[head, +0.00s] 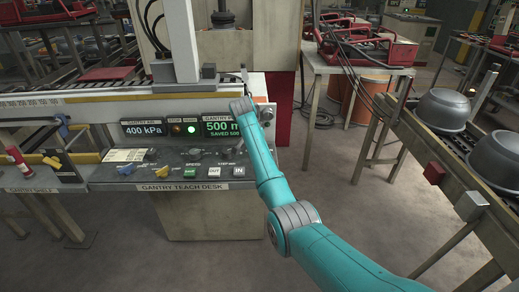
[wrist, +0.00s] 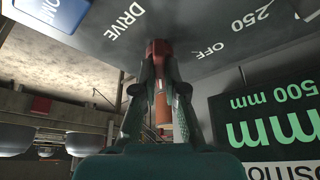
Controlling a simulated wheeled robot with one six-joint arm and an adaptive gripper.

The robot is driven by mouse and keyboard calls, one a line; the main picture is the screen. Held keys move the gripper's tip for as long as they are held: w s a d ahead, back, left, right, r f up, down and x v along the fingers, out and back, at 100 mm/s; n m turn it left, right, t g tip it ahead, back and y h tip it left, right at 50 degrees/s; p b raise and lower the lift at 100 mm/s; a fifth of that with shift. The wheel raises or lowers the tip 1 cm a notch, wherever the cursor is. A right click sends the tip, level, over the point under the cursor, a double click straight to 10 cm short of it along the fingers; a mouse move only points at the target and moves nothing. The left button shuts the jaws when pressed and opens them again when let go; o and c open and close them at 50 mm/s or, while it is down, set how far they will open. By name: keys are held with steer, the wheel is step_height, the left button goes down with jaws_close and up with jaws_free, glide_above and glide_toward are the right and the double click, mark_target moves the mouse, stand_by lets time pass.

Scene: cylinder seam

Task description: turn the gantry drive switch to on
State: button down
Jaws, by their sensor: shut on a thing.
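The drive switch (wrist: 158,48) shows in the wrist view as a red handle on the grey panel, between the words DRIVE and OFF. My gripper (wrist: 160,66) is shut on this red handle, with one finger on each side. Which mark the handle points to I cannot tell, since the fingers cover part of it. In the head view the switch and my fingers are hidden behind my teal arm, which reaches to the right end of the gantry teach desk (head: 180,187).
The desk carries a 400 kPa display (head: 144,129), a 500 mm display (head: 220,126), a lit green lamp (head: 192,128), and several knobs and buttons. A conveyor with grey bowls (head: 441,106) stands at right. Open floor lies between it and the desk.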

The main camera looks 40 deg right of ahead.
steer(key=shift+m, duration=0.6)
steer(key=c, duration=1.2)
jaws_free()
steer(key=shift+c, duration=0.2)
steer(key=w+v, duration=0.1)
steer(key=v, duration=1.1)
steer(key=shift+s, duration=0.3)
